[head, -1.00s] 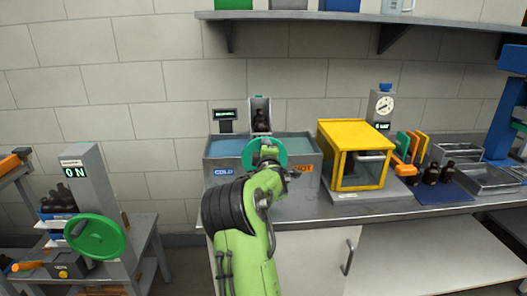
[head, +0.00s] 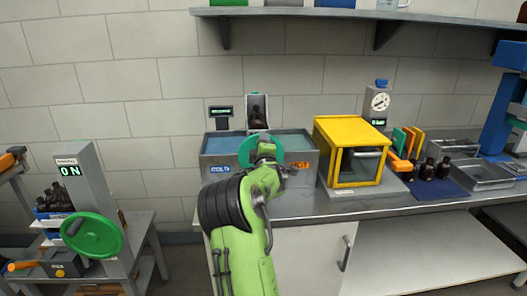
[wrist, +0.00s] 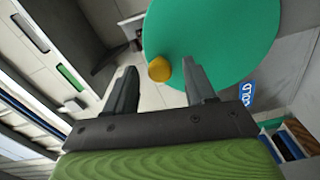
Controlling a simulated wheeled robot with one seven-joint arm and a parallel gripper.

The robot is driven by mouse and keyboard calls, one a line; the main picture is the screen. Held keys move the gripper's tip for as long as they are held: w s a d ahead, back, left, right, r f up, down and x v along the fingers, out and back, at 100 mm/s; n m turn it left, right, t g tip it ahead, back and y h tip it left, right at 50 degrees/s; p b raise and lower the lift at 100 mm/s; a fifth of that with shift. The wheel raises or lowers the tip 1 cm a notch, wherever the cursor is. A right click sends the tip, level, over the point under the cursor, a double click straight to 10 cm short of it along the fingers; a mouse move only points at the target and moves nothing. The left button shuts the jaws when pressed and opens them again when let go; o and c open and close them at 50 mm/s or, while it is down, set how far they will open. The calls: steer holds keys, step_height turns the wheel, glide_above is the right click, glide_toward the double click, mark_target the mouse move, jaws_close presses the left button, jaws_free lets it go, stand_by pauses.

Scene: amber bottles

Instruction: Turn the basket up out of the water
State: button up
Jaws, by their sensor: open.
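A bath (head: 215,145) with blue water and COLD and HOT labels stands on the bench. A grey basket (head: 257,98) with dark bottles stands upright behind the bath's middle, its top above the rim. A round green wheel (head: 247,152) is at the bath's front, partly hidden by my arm. In the wrist view the green wheel (wrist: 215,35) fills the top, with a yellow knob (wrist: 159,69) on it. My gripper (wrist: 159,66) is open, its fingers on either side of the knob with gaps showing. Whether the fingertips reach past the knob is unclear.
A yellow cabinet (head: 350,150) stands close right of the bath. Beyond it are dark bottles (head: 427,170) and metal trays (head: 485,176). A shelf (head: 300,12) hangs above. At left, a stand with another green wheel (head: 92,236) reads ON.

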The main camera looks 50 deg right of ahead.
steer(key=b+v, duration=0.2)
steer(key=v, duration=1.3)
steer(key=shift+s, duration=0.2)
steer(key=shift+a, duration=0.15)
steer(key=w+a+m+y+p, duration=0.35)
steer(key=a+y, duration=0.65)
steer(key=a, duration=1.2)
steer(key=s+a+f+m+g+y+p, duration=0.2)
steer(key=s+a+g, duration=0.4)
steer(key=s+a, duration=1.1)
steer(key=shift+m+y, duration=0.45)
steer(key=shift+y, duration=0.35)
